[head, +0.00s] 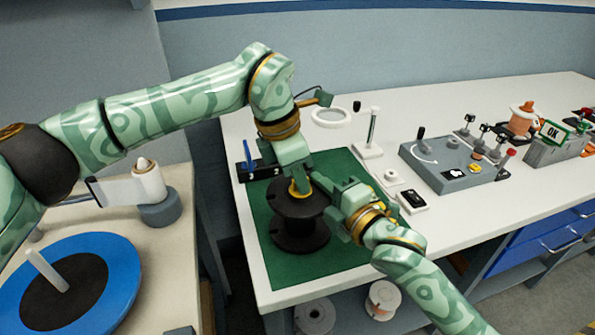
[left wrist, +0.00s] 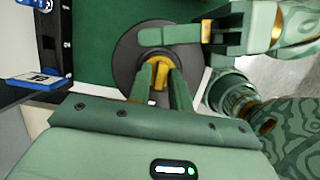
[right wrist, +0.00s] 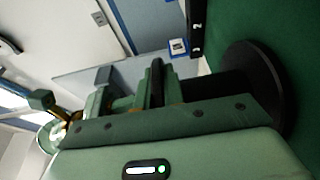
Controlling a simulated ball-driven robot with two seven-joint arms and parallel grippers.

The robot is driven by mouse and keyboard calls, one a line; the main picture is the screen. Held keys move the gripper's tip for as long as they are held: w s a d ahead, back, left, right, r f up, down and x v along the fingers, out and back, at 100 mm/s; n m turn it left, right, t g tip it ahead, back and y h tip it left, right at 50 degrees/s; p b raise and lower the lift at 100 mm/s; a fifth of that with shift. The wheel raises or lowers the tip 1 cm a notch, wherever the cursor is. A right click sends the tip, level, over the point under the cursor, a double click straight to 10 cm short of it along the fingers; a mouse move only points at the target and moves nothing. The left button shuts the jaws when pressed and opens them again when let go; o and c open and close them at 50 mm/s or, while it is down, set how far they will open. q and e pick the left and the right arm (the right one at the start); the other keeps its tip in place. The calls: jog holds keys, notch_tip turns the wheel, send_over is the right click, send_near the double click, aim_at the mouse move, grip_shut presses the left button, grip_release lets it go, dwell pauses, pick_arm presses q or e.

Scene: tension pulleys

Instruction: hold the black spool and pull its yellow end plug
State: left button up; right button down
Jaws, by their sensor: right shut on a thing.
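The black spool (head: 301,225) stands upright on the green mat, and its lower flange (right wrist: 262,85) shows in the right wrist view. The yellow end plug (head: 298,187) sits at the top of the spool; it also shows in the left wrist view (left wrist: 161,66). My left gripper (head: 297,178) points down over the spool. Its two fingers (left wrist: 161,82) stand on either side of the plug; whether they press on it I cannot tell. My right gripper (head: 324,192) reaches in from the right and is shut on the spool near its upper flange, which the fingers partly hide.
A black block with a blue piece (head: 248,160) stands at the mat's left edge. A white ring magnifier (head: 331,117), a post stand (head: 370,140) and a grey fixture (head: 452,165) stand behind and to the right. Bare green mat (head: 330,262) lies in front of the spool.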

pick_arm(q)
grip_shut()
pick_arm(e)
jog(key=shift+f, duration=0.2)
pick_arm(q)
jog(key=shift+r, duration=1.65)
jog(key=shift+r, duration=1.85)
pick_arm(e)
jog(key=c, duration=1.4)
grip_release()
jog(key=shift+c, duration=0.2)
jog(key=shift+r, duration=0.1)
